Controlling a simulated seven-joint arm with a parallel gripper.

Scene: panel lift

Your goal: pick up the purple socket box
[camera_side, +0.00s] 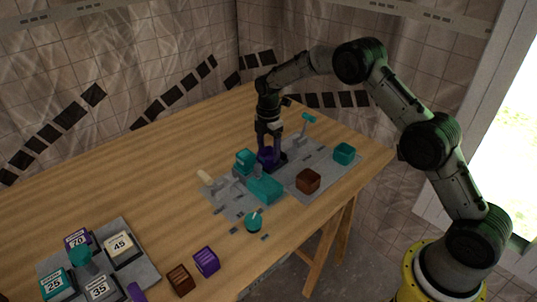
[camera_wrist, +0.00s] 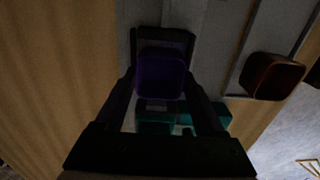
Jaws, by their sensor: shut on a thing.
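The purple socket box (camera_side: 267,155) stands on the grey panel (camera_side: 320,158) toward its far side. My gripper (camera_side: 270,160) points down over it, with its fingers around the box. In the wrist view the purple box (camera_wrist: 160,76) sits between the two fingers of my gripper (camera_wrist: 162,85), which are shut on it. The wrist view is dark, so the exact contact on the box's sides is hard to see. I cannot tell whether the box's underside touches the panel.
A brown box (camera_side: 308,180) and a teal box (camera_side: 344,153) sit to the right on the panel. Teal blocks (camera_side: 265,188) and a teal-topped lever (camera_side: 309,119) stand close to my gripper. Numbered blocks (camera_side: 121,246) sit on a grey tray at lower left.

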